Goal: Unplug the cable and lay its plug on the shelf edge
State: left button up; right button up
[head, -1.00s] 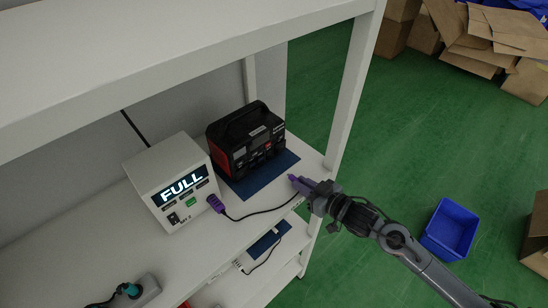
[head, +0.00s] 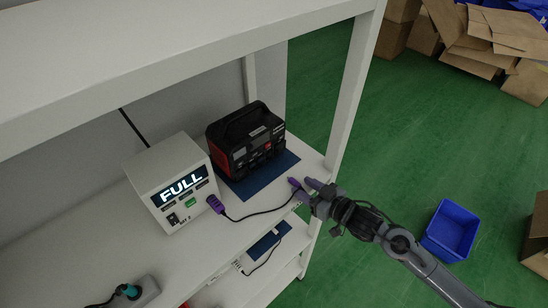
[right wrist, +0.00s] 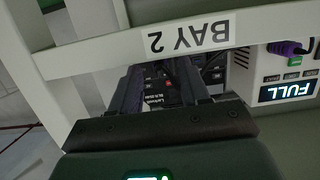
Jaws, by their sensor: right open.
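A purple plug (head: 298,187) is at the shelf's front right edge, at the end of a black cable (head: 258,213). My right gripper (head: 307,189) is open around or right beside this plug; I cannot tell whether a finger touches it. The cable's other end has a purple connector (head: 215,204) at the front of the white unit (head: 178,185), whose display reads FULL. That connector also shows in the right wrist view (right wrist: 287,48). The white shelf (head: 245,236) has its edge label, BAY 2 (right wrist: 189,36), close before my right gripper (right wrist: 160,90). My left gripper is out of view.
A black and red power unit (head: 246,145) stands on a blue mat (head: 283,165) behind the plug. A shelf post (head: 352,95) rises close to my right gripper. A blue bin (head: 450,230) stands on the green floor. A teal plug (head: 131,291) is at lower left.

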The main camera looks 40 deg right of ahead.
jog(key=s+a+r+m+p, duration=0.1)
jog(key=s+a+r+p, duration=0.15)
jog(key=s+r, duration=0.5)
jog(key=s+a+f+m+g+h+p, duration=0.1)
jog(key=s+a+f+m+g+p, duration=0.15)
jog(key=a+f+p, duration=0.35)
jog(key=s+a+f+n+g+b, duration=0.1)
jog(key=s+a+f+n+g, duration=0.3)
jog(key=s+g, duration=0.5)
notch_tip(320, 180, down, 2)
jog(key=shift+s+a+f+h+b, duration=0.1)
jog(key=shift+s+a+h+b, duration=0.3)
jog(key=shift+s, duration=0.45)
